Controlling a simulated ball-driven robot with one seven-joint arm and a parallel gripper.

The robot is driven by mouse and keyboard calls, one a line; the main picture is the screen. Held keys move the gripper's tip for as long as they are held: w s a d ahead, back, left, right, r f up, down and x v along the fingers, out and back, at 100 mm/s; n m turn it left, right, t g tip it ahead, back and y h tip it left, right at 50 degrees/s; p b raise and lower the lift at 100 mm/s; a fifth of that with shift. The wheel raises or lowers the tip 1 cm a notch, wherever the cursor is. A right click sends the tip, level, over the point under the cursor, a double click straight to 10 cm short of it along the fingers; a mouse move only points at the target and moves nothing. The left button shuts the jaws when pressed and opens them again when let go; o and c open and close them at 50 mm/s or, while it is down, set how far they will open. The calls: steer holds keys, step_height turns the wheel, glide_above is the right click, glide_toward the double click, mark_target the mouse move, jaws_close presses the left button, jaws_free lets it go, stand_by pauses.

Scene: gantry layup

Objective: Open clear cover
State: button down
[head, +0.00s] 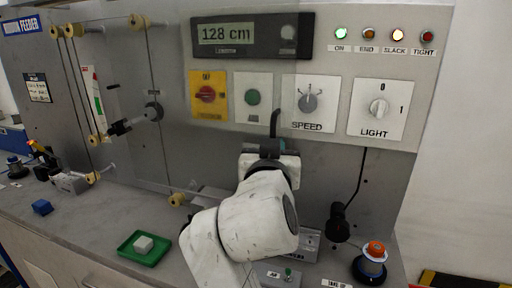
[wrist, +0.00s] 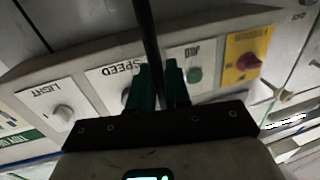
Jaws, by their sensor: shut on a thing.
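The clear cover (head: 172,145) seems to be the faint see-through sheet over the grey feeder wall in the head view; its edges are hard to make out. A dark end of the rod also stands up above my gripper in the head view (head: 274,122). I cannot tell how the rod joins the cover.
The control panel (head: 320,68) has a yellow-plated red switch (head: 207,94), a green button (head: 252,97) and a LIGHT knob (head: 378,108). A green tray (head: 128,254) with a pale block sits on the bench. An orange-topped spool (head: 373,250) stands at right.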

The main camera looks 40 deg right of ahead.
steer(key=shift+s+d, duration=0.5)
steer(key=shift+s, duration=0.25)
steer(key=shift+s+d, duration=0.5)
steer(key=shift+s, duration=0.2)
steer(key=c, duration=1.3)
jaws_free()
steer(key=shift+c, duration=0.2)
steer(key=b, duration=0.1)
glide_toward(290, 143)
steer(key=v, duration=0.4)
steer(key=shift+s+a, duration=0.25)
